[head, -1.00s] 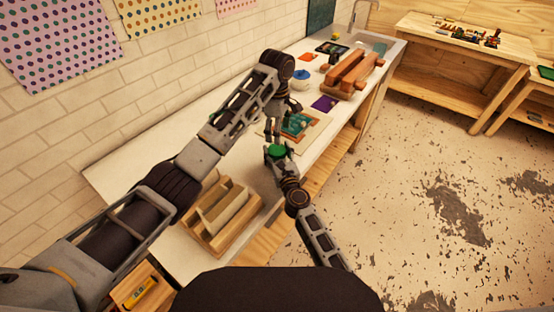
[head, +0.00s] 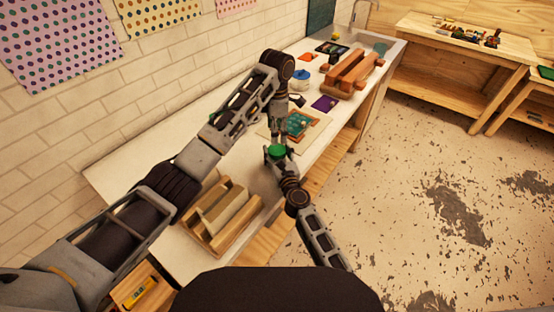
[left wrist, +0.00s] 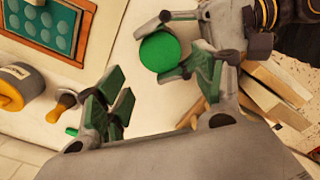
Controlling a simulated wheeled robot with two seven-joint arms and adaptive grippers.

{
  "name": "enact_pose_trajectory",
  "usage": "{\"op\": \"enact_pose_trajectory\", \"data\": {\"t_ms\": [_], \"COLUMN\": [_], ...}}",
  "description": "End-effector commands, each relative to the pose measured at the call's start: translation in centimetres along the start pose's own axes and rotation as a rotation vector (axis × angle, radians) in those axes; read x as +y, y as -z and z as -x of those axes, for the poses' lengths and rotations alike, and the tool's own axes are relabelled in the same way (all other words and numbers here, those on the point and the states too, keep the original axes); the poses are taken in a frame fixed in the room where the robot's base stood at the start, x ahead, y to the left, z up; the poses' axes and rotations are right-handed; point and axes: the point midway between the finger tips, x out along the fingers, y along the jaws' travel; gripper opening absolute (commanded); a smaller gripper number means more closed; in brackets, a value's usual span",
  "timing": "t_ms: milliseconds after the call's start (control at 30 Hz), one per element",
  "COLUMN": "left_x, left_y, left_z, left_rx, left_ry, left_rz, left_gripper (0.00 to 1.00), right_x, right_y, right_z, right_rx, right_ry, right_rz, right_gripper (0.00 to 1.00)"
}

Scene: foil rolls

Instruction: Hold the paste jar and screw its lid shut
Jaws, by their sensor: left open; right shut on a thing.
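My right gripper (head: 279,163) is shut on the paste jar near the front edge of the white bench. The jar's round green lid (head: 277,151) faces up; it also shows in the left wrist view (left wrist: 159,52), where the right gripper's grey fingers (left wrist: 190,35) flank it. The jar body is hidden below the lid, and I cannot tell how tightly the lid sits. My left gripper (head: 279,137) points down just above the lid. In the left wrist view its green-padded fingers (left wrist: 160,88) are spread, with the lid beyond their gap.
A wooden board with a teal panel (head: 301,123) lies just behind the grippers. A wooden rack (head: 218,215) stands at the near left. A purple square (head: 325,104), a blue pot (head: 301,80) and a wooden roll holder (head: 352,73) are farther back. A brush (left wrist: 64,104) lies beside the left gripper.

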Motion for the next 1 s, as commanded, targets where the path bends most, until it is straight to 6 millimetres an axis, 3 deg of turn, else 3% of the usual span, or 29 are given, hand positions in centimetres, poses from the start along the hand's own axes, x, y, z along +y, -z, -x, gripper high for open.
{"op": "enact_pose_trajectory", "data": {"t_ms": [467, 1000], "left_x": [0.0, 0.0], "left_y": [0.0, 0.1], "left_z": [-1.2, -6.8], "left_rx": [0.001, 0.002], "left_ry": [0.001, 0.001], "left_rz": [-0.001, -0.001], "left_gripper": [0.68, 0.68], "right_x": [0.0, 0.0], "right_y": [0.1, 0.2], "right_z": [0.1, 0.1], "right_rx": [0.002, 0.003], "right_ry": [-0.001, -0.001], "right_rz": [0.000, 0.000], "right_gripper": [0.00, 0.00]}}
